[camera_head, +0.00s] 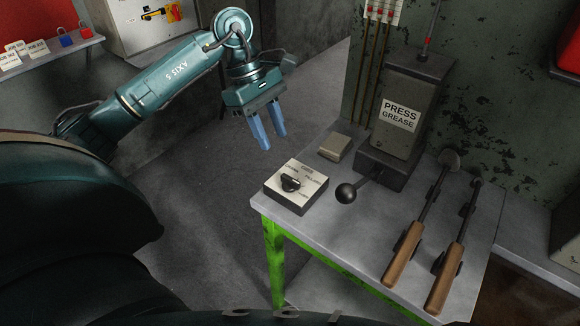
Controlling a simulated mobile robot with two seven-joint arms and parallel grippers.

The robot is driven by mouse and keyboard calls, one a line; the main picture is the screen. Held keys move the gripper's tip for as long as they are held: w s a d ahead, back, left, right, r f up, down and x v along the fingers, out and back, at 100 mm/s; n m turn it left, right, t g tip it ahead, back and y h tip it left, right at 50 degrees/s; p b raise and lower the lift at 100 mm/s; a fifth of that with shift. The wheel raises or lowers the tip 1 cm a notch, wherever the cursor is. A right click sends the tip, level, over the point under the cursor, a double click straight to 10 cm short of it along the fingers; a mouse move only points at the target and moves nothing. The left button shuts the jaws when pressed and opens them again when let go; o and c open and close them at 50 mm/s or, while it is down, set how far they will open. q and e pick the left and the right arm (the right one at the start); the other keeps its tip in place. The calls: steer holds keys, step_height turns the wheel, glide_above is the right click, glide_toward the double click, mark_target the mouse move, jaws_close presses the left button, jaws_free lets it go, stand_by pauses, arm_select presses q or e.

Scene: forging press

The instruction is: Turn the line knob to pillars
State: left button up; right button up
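The line knob (290,184) is a black rotary knob on top of a small cream box (297,203) at the table's near-left corner. Small labels surround the knob; one on its right appears to read PILLARS, and the others are hard to read. I cannot tell surely which label the knob points to. My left gripper (273,138) hangs above and beyond the box, left of the table, with its two blue fingers pointing down and apart. It is open, empty and clear of the knob. My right gripper is not in view.
On the grey table (345,238) stands a dark PRESS GREASE pump (400,115) with a black ball-ended lever (346,193) beside the knob box. A small tan block (335,147) lies behind the box. Two wooden-handled tools (403,255) lie at right. Floor left of the table is clear.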

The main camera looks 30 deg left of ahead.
mark_target(289, 178)
arm_select(q)
steer(key=p+x, duration=0.1)
steer(key=x, duration=0.9)
steer(key=shift+w+d+f, duration=0.1)
steer(key=shift+f, duration=0.1)
jaws_close()
